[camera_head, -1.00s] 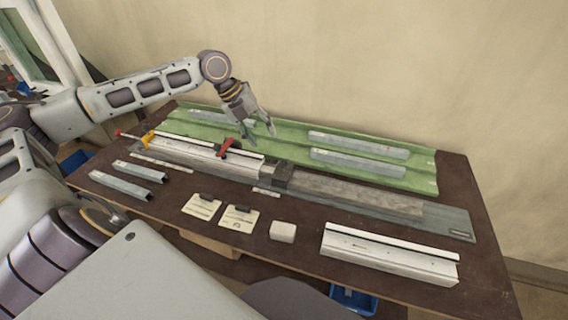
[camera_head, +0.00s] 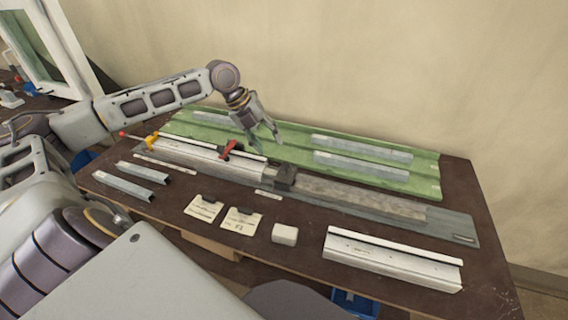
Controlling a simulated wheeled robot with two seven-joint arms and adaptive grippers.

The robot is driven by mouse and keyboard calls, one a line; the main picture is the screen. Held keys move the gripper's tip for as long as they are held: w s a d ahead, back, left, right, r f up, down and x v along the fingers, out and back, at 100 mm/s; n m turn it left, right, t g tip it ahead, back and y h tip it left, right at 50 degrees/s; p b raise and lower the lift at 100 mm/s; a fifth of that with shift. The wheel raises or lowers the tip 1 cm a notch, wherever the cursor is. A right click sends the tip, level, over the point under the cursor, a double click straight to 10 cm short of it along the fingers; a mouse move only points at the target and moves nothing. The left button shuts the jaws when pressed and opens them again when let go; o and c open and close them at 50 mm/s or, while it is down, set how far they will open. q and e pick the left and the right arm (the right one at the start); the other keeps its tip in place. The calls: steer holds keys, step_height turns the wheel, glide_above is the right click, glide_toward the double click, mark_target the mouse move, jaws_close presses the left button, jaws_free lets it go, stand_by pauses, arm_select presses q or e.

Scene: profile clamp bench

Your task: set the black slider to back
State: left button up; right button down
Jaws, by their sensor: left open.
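The black slider (camera_head: 285,177) is a dark block on the long grey rail of the clamp bench, near the middle of the table. To its left is a pale profile section with a red clamp handle (camera_head: 229,149). To its right runs a bare grey bed (camera_head: 360,199). My left gripper (camera_head: 265,146) is open and empty, pointing down above and a little behind and left of the slider. It appears apart from the slider. My right gripper is out of the picture.
A green tray (camera_head: 290,136) with several metal profiles lies along the back. A yellow clamp (camera_head: 152,140) is at the rail's left end. Two cards (camera_head: 242,220), a white block (camera_head: 285,234) and a white profile (camera_head: 392,260) lie in front.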

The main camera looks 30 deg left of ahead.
mark_target(284, 163)
arm_select(q)
steer(key=shift+x, duration=6)
jaws_close()
